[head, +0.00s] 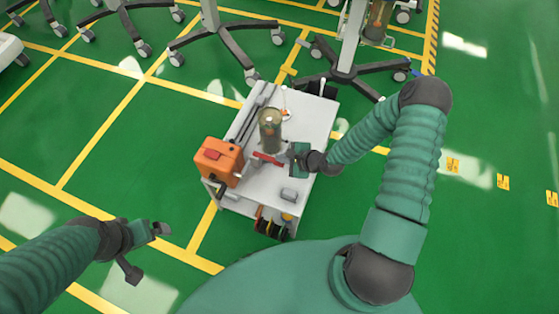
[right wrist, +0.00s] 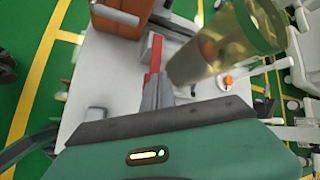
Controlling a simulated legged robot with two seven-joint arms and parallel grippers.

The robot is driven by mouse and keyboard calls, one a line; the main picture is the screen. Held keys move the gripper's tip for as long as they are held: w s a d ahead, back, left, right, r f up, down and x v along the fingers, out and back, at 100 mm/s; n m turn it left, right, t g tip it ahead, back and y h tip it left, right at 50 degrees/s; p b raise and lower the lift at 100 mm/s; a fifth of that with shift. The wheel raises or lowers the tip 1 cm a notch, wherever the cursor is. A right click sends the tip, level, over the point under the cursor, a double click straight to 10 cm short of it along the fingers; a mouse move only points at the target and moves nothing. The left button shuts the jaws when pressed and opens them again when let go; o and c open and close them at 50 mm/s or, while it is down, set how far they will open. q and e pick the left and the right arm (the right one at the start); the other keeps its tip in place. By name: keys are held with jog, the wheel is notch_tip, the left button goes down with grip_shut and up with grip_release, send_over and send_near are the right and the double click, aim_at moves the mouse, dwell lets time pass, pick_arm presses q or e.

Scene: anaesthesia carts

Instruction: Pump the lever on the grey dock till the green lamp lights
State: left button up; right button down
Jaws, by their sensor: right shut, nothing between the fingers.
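A red lever (head: 267,159) lies across the white cart top, in front of a clear cylinder (head: 270,130) with greenish-brown contents. My right gripper (head: 289,157) is shut and empty at the lever's right end. In the right wrist view, the red lever (right wrist: 154,58) extends just beyond the closed fingertips (right wrist: 158,88); I cannot tell if they touch. The cylinder (right wrist: 235,45) stands close to their right. The grey dock is mostly hidden around the lever and cylinder, and I cannot make out a lit green lamp on it. My left gripper (head: 147,250) is open and empty, away from the cart.
An orange box (head: 219,161) stands at the cart's left edge. A small grey block (head: 289,194) sits near the front of the white cart top (head: 264,186). Wheeled stand bases (head: 347,73) stand behind. Green floor is open on both sides.

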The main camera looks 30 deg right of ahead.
jog(key=shift+f+b, duration=0.75)
jog(key=shift+f, duration=0.9)
dwell(1.1)
jog(key=shift+r, duration=0.1)
dwell(0.4)
jog(key=shift+r+p, duration=2.05)
jog(key=shift+p, duration=0.15)
notch_tip(320, 180, up, 5)
jog(key=p, duration=0.5)
jog(key=shift+r, duration=0.15)
